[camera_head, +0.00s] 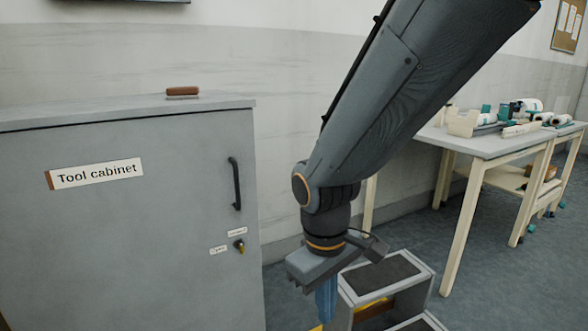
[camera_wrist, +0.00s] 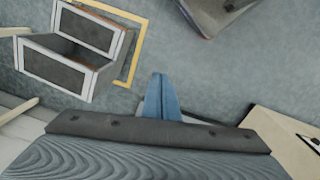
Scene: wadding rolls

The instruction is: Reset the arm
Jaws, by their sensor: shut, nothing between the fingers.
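My gripper (camera_head: 326,301) hangs down at the end of my arm in the head view, in front of a grey step stool. Its blue fingers are together, with nothing held between them. In the wrist view my gripper (camera_wrist: 161,98) shows its blue fingers closed against the blue-grey floor. My arm runs from the top right of the head view down to the wrist at the middle.
A grey tool cabinet (camera_head: 130,240) with a black handle stands at left, a brown object (camera_head: 182,91) on top. The step stool (camera_head: 388,277) is close behind my gripper and shows in the wrist view (camera_wrist: 72,62). A cluttered table (camera_head: 478,142) stands at right.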

